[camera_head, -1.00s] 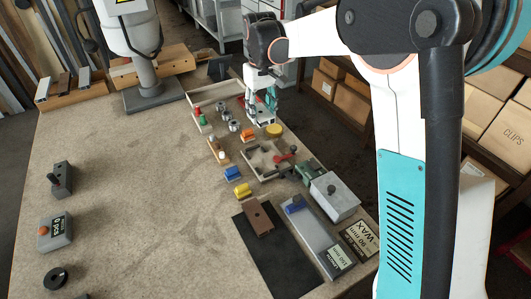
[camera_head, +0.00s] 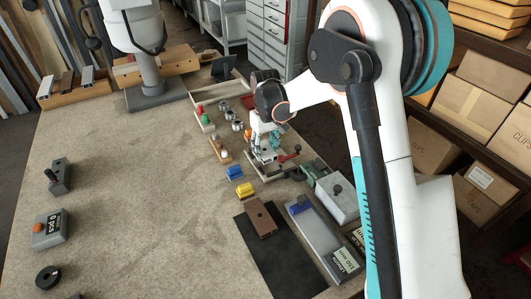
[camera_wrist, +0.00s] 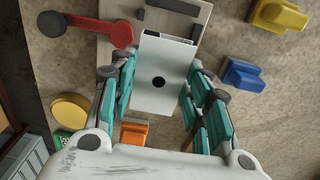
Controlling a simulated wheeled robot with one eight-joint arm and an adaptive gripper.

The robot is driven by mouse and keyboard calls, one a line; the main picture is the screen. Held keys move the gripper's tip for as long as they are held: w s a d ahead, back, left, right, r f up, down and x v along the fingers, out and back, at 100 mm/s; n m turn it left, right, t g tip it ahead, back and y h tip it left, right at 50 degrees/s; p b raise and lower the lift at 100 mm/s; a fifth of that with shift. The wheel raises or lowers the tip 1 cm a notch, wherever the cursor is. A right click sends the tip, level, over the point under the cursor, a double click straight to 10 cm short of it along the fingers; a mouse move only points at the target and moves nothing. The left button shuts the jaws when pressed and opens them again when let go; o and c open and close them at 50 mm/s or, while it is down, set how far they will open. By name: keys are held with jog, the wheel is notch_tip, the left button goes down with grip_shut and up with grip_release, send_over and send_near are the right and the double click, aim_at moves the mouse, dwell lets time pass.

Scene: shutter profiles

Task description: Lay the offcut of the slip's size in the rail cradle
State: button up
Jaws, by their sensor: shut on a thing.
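My gripper (camera_wrist: 157,92) is shut on a pale grey offcut (camera_wrist: 160,75) with a dark round hole in its face. Its far end shows open channels. In the head view my gripper (camera_head: 265,150) is over a pale fixture (camera_head: 265,179) with a red-handled clamp and hides much of it. The fixture also shows beyond the offcut in the wrist view (camera_wrist: 190,15). I cannot tell whether it is the rail cradle, or whether the offcut touches it. A brown offcut (camera_head: 262,220) lies on the black mat (camera_head: 280,262). I cannot identify the slip surely.
Blue (camera_head: 235,172) and yellow (camera_head: 245,189) blocks stand left of the fixture. The red clamp lever (camera_wrist: 95,30) is close to the offcut in the wrist view. A grey box (camera_head: 338,200) and a long grey plate (camera_head: 318,238) are at right. The bench's middle left is clear.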

jog(key=shift+f, duration=0.8)
jog(key=shift+f+b, duration=0.4)
jog(key=shift+f, duration=0.05)
jog(key=shift+f, duration=0.2)
jog(key=o, duration=1.1)
jog(key=shift+c, duration=0.2)
jog(key=shift+r, duration=0.2)
